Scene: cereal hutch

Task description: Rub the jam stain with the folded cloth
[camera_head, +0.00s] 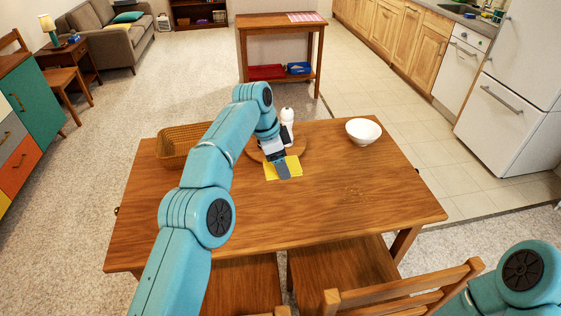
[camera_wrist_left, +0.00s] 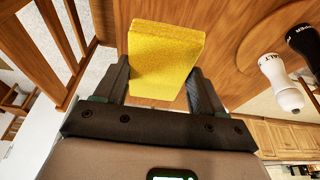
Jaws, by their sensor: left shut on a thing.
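The folded cloth is a thick yellow pad (camera_head: 295,164) near the middle of the wooden table, in front of a round wooden board. In the left wrist view the cloth (camera_wrist_left: 165,55) stands between the two dark fingers of my left gripper (camera_wrist_left: 160,85), which is shut on it. In the head view my left gripper (camera_head: 282,170) covers part of the cloth. I cannot tell whether the cloth touches the table. I cannot make out a jam stain. My right gripper is out of view.
The round board (camera_head: 299,150) carries a white salt shaker (camera_head: 287,116); a dark pepper shaker (camera_wrist_left: 304,40) shows in the left wrist view. A wicker basket (camera_head: 172,150) is at the left and a white bowl (camera_head: 363,131) at the right. Brown crumbs (camera_head: 355,191) lie on the right.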

